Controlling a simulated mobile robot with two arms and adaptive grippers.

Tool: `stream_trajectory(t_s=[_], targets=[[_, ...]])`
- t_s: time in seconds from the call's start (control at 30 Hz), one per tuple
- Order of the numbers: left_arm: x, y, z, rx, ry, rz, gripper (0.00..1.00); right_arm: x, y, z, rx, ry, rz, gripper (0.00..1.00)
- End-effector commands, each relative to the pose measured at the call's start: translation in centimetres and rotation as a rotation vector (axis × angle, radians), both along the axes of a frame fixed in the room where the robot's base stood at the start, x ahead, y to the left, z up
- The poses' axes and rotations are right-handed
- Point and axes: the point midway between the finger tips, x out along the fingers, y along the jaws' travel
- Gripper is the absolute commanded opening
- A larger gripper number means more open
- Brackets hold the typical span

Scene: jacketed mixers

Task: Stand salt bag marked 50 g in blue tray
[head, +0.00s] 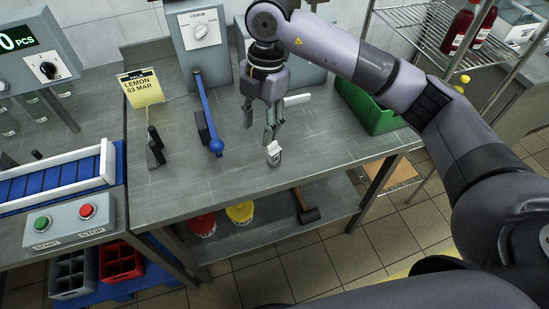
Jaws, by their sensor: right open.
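A small white bag-like item (274,154) stands near the front edge of the grey steel bench. It has a dark mark that is too small to read as 50 g. My right gripper (272,138) points down just above it, open, with its fingertips close to the item's top. I cannot tell whether they touch it. I see no blue tray on the bench that I can make out clearly. My left gripper is not in view.
A blue lever (208,112) and a black stand (155,147) are left of the gripper. A yellow lemon sign (141,88) stands behind. A green bin (372,112) is at right. A hammer (304,207) and red and yellow tubs lie on the lower shelf.

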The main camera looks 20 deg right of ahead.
Motion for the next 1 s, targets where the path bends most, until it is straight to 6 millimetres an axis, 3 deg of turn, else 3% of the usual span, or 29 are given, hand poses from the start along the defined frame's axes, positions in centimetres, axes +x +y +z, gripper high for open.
stream_trajectory(t_s=[0.1,0.23,0.7,1.0], targets=[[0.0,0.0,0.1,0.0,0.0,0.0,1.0,2.0,-3.0,2.0,-0.113,-0.059,-0.111,0.44],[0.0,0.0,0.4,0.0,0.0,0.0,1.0,2.4,-4.1,2.0,-0.153,-0.074,-0.152,0.44],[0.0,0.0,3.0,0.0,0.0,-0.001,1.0,2.3,-3.9,-7.3,-0.149,-0.071,-0.148,0.44],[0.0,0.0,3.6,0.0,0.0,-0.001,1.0,2.2,-3.8,-10.0,-0.147,-0.071,-0.146,0.44]])
